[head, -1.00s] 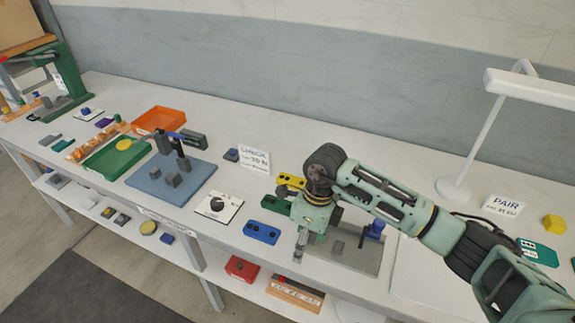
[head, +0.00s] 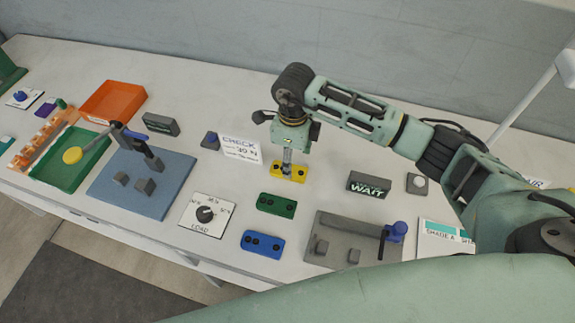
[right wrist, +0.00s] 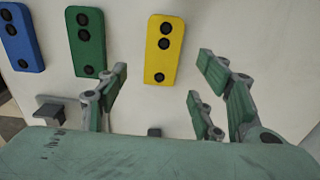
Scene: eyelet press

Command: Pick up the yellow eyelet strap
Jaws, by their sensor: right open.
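The yellow eyelet strap (head: 299,172) lies flat on the white table, behind the green strap. It has dark round eyelets and is partly hidden by my right gripper (head: 287,163) in the head view. In the right wrist view, the yellow strap (right wrist: 163,62) lies beyond and between the spread fingers of my right gripper (right wrist: 159,92). These fingers are open with nothing between them, and the strap looks below them, not gripped. My left gripper is not in view.
A green strap (head: 276,205) and a blue strap (head: 262,244) lie in front of the yellow one. A CHECK card (head: 240,149) stands to its left and a dark WAIT block (head: 368,185) to its right. A grey fixture (head: 340,230) sits nearer the front.

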